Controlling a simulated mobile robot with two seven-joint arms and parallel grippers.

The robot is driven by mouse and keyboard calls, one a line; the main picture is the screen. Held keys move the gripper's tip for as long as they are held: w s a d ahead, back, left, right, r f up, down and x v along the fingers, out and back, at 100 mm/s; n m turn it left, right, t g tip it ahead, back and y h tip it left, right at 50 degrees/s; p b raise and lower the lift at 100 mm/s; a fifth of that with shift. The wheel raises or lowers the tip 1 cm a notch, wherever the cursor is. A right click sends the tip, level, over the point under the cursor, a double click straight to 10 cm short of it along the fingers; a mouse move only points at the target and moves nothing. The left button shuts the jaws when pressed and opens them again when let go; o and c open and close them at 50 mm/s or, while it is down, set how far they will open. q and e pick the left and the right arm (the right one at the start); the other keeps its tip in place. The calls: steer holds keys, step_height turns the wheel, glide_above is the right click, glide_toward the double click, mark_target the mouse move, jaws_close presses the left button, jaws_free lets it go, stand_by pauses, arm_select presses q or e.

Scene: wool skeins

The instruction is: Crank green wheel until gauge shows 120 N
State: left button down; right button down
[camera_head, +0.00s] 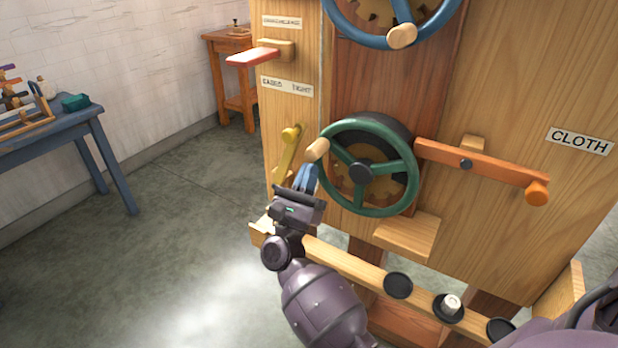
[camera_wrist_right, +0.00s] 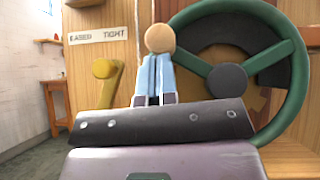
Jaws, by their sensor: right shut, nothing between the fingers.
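The green wheel (camera_head: 408,193) stands upright on the front of the wooden machine, with a dark hub and a pale wooden crank knob (camera_head: 317,150) at the left of its rim. The knob also shows in the right wrist view (camera_wrist_right: 160,38). My right gripper (camera_head: 307,174) is shut and empty, its blue fingers just below the knob. In the wrist view the closed fingertips (camera_wrist_right: 158,58) appear right under the knob; I cannot tell whether they touch it. My left gripper is out of view. I see no readable gauge.
A blue wheel (camera_head: 450,12) is above. A yellow lever (camera_head: 287,155) is left of the green wheel, an orange lever (camera_head: 490,168) right of it. A blue table (camera_head: 70,128) stands far left; open floor lies between.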

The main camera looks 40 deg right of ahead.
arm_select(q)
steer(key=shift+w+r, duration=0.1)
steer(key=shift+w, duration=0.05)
